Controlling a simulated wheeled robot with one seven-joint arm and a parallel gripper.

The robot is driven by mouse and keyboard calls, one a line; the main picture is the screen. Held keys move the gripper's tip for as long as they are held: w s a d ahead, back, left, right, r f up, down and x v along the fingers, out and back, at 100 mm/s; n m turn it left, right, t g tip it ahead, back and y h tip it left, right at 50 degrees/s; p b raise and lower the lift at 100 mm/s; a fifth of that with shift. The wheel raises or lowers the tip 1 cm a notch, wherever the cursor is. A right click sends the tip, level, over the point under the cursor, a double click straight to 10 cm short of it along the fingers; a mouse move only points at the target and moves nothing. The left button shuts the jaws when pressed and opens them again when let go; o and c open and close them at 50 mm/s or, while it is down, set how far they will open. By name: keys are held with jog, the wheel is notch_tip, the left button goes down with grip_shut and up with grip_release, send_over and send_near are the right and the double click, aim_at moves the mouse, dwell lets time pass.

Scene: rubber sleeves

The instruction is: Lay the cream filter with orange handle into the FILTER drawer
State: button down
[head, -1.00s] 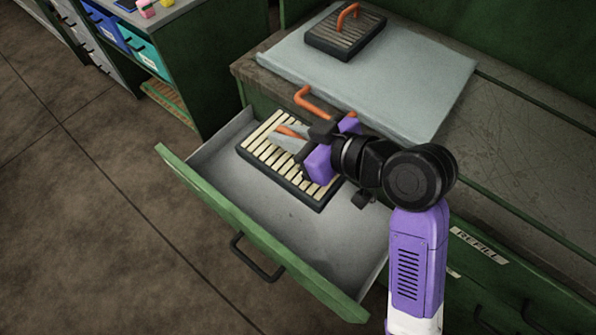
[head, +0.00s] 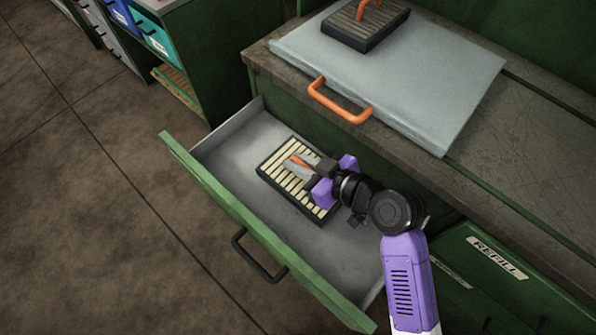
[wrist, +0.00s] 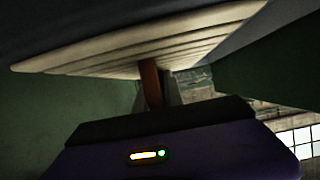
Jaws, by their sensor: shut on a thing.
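The cream filter (head: 275,176), with pale pleats in a dark frame, is inside the open drawer (head: 240,141), toward its bench side. My gripper (head: 303,168) is over the filter with its jaws shut on the orange handle (head: 296,160), which is partly hidden by the fingers. In the wrist view the filter's cream pleats (wrist: 100,60) fill the upper part and the orange handle (wrist: 151,82) runs down between my fingers. The filter looks roughly flat. I cannot tell whether its underside touches the drawer floor.
A second filter (head: 350,35) with a darker, brownish face lies on a grey pad (head: 430,80) on the bench. An orange handle (head: 340,105) sticks out at the pad's front edge. A drawer labelled REFILL (head: 497,258) is at the right. The open drawer's front part is bare.

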notch_tip(320, 180, down, 4)
jog(key=shift+f+b, duration=0.2)
jog(key=shift+b, duration=0.2)
jog(key=c, duration=1.9)
grip_release()
jog(key=shift+f, duration=0.15)
jog(key=o, duration=0.4)
jog(key=shift+o, duration=0.2)
jog(key=shift+r, duration=0.3)
jog(key=v, duration=1.2)
jog(key=shift+f+p, duration=0.2)
jog(key=shift+p, duration=0.15)
